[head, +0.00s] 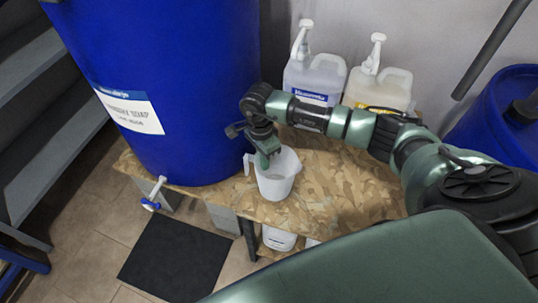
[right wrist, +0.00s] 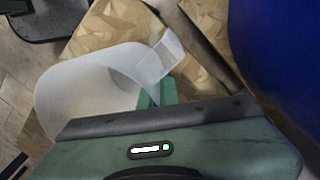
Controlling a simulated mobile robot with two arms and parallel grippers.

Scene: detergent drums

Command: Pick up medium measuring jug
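The measuring jug (head: 277,180) is whitish and translucent, with its handle towards the left. It appears upright on the wooden-board table (head: 340,190), near the front edge. My right gripper (head: 264,160) reaches down from above, its fingers at the jug's mouth near the handle side. In the right wrist view, the jug (right wrist: 85,92) lies just beyond the gripper body. The green fingertips (right wrist: 156,93) are close together by the jug's rim and handle. The gripper body hides part of the contact, so I cannot tell whether they grip it. My left gripper is not in view.
A large blue drum (head: 165,80) stands left of the jug. Two white pump canisters (head: 313,80) (head: 383,88) stand behind my right arm. Another blue drum (head: 490,125) is at the right. A black mat (head: 175,258) lies on the floor. The board right of the jug is clear.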

